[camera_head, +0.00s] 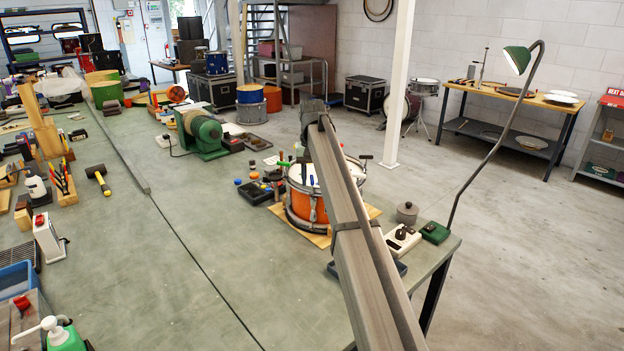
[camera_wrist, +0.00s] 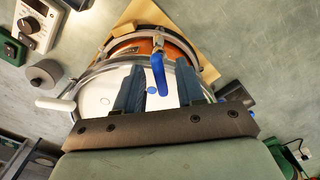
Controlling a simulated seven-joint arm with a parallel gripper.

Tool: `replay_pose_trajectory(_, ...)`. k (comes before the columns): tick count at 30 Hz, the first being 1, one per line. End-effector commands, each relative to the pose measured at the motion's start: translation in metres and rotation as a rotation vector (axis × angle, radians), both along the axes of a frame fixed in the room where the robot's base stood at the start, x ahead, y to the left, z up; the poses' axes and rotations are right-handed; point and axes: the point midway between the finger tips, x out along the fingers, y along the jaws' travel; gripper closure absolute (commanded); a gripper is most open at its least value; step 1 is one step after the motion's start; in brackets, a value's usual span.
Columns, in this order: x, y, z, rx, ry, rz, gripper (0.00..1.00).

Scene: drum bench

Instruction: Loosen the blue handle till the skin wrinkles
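The orange drum (camera_head: 300,207) lies skin up on a wooden board near the bench's right edge, partly hidden by my arm. Its white skin (camera_wrist: 100,92) and metal hoop also show in the wrist view. I cannot tell whether the skin is smooth or wrinkled. The blue handle (camera_wrist: 158,75) stands at the drum's rim, in the middle of the wrist view. My gripper (camera_wrist: 161,84) is open, its two dark fingers apart over the skin. The handle shows between and just beyond the fingertips; I see no contact.
A white handle (camera_wrist: 55,104) sticks out at the hoop's left. A grey lidded pot (camera_head: 407,212), a white box with a knob (camera_head: 402,240) and the green lamp base (camera_head: 435,232) stand right of the drum. A dark tray (camera_head: 255,192) is left. The bench's middle is clear.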

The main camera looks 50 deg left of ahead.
Motion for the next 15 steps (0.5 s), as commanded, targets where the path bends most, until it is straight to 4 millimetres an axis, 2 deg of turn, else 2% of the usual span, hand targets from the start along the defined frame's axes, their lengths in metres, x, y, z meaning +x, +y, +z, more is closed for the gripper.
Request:
replay_pose_trajectory(12,0.0001,0.0001,-0.0056,0.001,-0.001,0.0,0.62)
replay_pose_trajectory(15,0.0001,0.0001,-0.0056,0.001,-0.001,0.0,0.71)
